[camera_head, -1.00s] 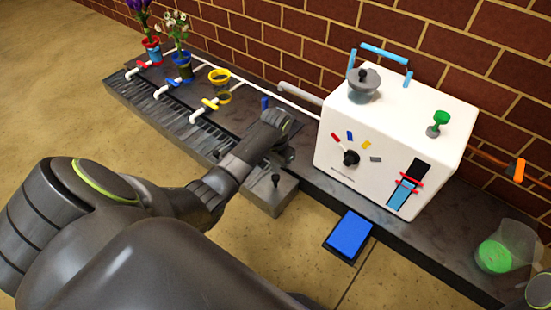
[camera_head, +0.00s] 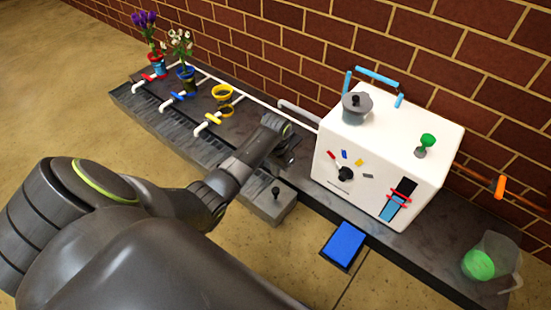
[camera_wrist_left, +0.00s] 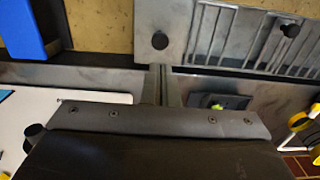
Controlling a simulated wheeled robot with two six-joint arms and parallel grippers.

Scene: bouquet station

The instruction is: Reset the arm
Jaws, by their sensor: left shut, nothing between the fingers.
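My left arm reaches in from the left in the head view. Its gripper (camera_head: 287,157) is over the counter, between the row of pots and the white machine, and its fingers are mostly hidden by the wrist. In the left wrist view the two fingers (camera_wrist_left: 162,84) are together with nothing between them. They point toward the dark counter edge and the grey block with a round knob. My right gripper is in neither view.
The white machine (camera_head: 385,155) stands right of my left gripper. A blue pedal (camera_head: 343,244) is in front. A jug with green contents (camera_head: 490,258) is at right. A knobbed grey block (camera_head: 268,204) sits at the counter front.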

